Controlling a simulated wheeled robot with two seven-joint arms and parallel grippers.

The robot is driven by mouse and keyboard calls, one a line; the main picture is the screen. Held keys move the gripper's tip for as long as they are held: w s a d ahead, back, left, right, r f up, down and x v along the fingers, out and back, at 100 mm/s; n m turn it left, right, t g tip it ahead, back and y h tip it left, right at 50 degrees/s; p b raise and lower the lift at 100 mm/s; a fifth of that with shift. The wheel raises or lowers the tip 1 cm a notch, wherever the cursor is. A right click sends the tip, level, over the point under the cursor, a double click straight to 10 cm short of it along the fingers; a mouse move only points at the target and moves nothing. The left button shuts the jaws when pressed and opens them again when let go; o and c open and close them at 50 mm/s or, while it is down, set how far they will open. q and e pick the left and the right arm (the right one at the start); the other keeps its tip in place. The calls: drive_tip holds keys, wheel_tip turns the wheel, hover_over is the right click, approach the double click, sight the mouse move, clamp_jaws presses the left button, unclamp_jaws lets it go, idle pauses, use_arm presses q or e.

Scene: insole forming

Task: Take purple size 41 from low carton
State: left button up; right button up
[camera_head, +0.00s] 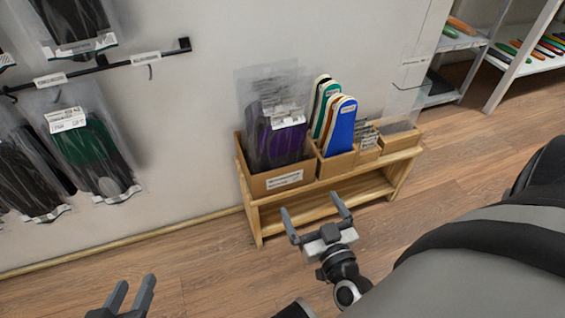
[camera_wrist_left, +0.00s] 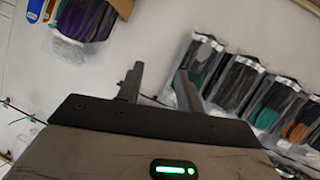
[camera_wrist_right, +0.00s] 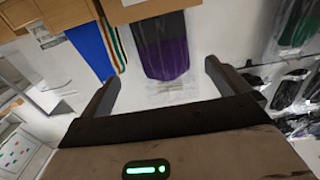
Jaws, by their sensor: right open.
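Clear bags with a dark and purple insole pair (camera_head: 279,140) stand upright in the left cardboard carton (camera_head: 283,181) on a low wooden bench; the size print is too small to read. The purple pair also shows in the right wrist view (camera_wrist_right: 165,52) and at the upper left of the left wrist view (camera_wrist_left: 75,20). My right gripper (camera_head: 315,209) is open and empty, in front of the bench and apart from the carton. My left gripper (camera_head: 133,290) is open and empty at the bottom left, away from the bench.
The wooden bench (camera_head: 385,172) also holds a carton of blue, green and white insoles (camera_head: 341,125) and smaller boxes to the right. Bagged insoles (camera_head: 92,150) hang on wall rails at left. White shelves (camera_head: 520,60) stand at the back right. The floor (camera_head: 205,262) before the bench is clear.

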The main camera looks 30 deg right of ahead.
drive_tip(key=b, duration=0.2)
approach(285, 156)
drive_tip(key=x, duration=0.3)
drive_tip(key=b+x, duration=0.1)
drive_tip(key=x, duration=0.4)
drive_tip(key=shift+w+d, duration=0.1)
drive_tip(key=shift+w, duration=0.1)
drive_tip(key=shift+c, duration=0.7)
use_arm(q)
drive_tip(key=shift+w+d+r+t+h, duration=0.15)
drive_tip(key=shift+r+t+h, duration=0.1)
drive_tip(key=shift+r, duration=0.15)
drive_tip(key=shift+s+d+r+t+h, duration=0.1)
drive_tip(key=shift+d+r+t+h, duration=0.15)
drive_tip(key=shift+r, duration=0.2)
drive_tip(key=shift+w+d+r+t+h, duration=0.1)
drive_tip(key=shift+r+t, duration=0.2)
drive_tip(key=shift+r, duration=0.1)
use_arm(e)
drive_tip(key=c, duration=0.9)
